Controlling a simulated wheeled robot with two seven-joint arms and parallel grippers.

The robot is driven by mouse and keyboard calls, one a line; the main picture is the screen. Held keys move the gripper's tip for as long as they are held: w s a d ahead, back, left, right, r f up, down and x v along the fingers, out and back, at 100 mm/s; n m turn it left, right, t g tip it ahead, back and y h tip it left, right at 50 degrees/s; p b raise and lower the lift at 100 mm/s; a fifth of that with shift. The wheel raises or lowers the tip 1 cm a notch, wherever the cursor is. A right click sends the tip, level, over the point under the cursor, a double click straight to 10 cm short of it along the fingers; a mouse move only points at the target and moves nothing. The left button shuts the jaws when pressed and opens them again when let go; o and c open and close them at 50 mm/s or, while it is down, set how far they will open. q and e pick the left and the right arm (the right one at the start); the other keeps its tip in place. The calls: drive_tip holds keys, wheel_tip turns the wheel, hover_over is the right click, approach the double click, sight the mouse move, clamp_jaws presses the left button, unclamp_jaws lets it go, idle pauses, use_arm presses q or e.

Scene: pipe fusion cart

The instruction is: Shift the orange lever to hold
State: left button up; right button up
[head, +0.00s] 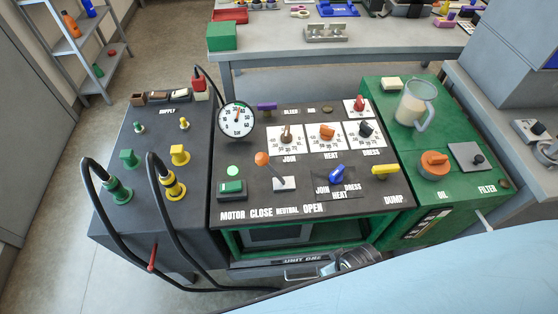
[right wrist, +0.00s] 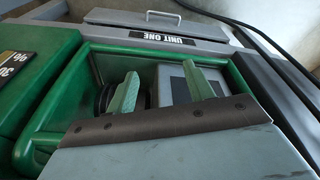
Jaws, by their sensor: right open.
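The orange ball-topped lever (head: 262,158) stands on a pale base plate (head: 285,184) on the dark control panel, in the head view. Its shaft leans to the left, toward the CLOSE side of the printed CLOSE, NEUTRAL, OPEN row. I cannot read a "hold" label. My right gripper (right wrist: 160,70) has its two green fingers apart and nothing between them. In the right wrist view it is over the green-framed open bay at the cart's front, below the panel and away from the lever. My left gripper is not in view.
A blue lever (head: 337,174), a yellow lever (head: 385,170) and a green button (head: 231,187) sit near the orange lever. A gauge (head: 236,120) stands behind it. Black hoses (head: 165,205) arch at the left. A clear jug (head: 414,103) stands on the green right-hand unit.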

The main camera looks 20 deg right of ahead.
wheel_tip(320, 180, up, 11)
drive_tip(key=w, duration=0.2)
drive_tip(key=w+a+r+n+t, duration=0.2)
drive_tip(key=w+r+n+t, duration=0.4)
drive_tip(key=w+r+t, duration=0.9)
drive_tip(key=w+a+r+n+y, duration=0.35)
drive_tip(key=w+r+n, duration=0.25)
drive_tip(key=w+r, duration=0.45)
drive_tip(key=s+a+r+n+g+y, duration=0.2)
drive_tip(key=a+r+n+g+y, duration=0.45)
drive_tip(key=n, duration=0.65)
drive_tip(key=s+a+r+n+g+y, duration=0.2)
drive_tip(key=a+r+n+g+y, duration=0.1)
drive_tip(key=a+n+y, duration=0.8)
drive_tip(key=n+g+h, duration=0.9)
drive_tip(key=n+h, duration=0.6)
drive_tip(key=h, duration=0.2)
approach(259, 164)
drive_tip(key=shift+t, duration=0.25)
drive_tip(key=x, duration=0.7)
drive_tip(key=w+d+p+x, duration=0.1)
drive_tip(key=x, duration=0.3)
drive_tip(key=shift+a+f, duration=0.15)
drive_tip(key=shift+f, duration=0.35)
